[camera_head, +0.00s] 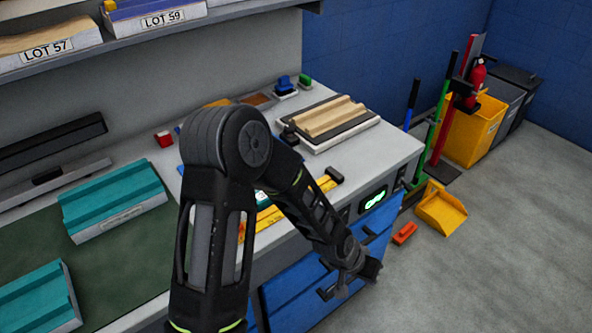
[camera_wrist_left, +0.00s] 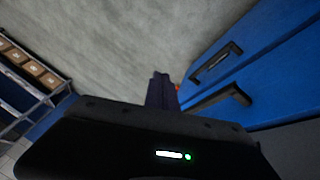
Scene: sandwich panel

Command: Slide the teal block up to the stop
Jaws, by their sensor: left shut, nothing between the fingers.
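My left arm crosses the middle of the head view and bends down past the bench front. Its gripper (camera_head: 368,269) is shut and empty, in front of the blue drawers, well away from the teal pieces. The gripper's fingers (camera_wrist_left: 161,90) also show in the left wrist view. A yellow strip (camera_head: 268,216) runs behind my arm to a dark end piece (camera_head: 334,174), possibly the stop. My arm hides part of the strip.
Blue drawers (camera_head: 290,283) with dark handles (camera_wrist_left: 217,62) stand close to my gripper. A wooden piece on a board (camera_head: 328,117) lies at the bench's back. An orange object (camera_head: 404,233) and a yellow dustpan (camera_head: 440,208) lie on the floor. Open floor is at right.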

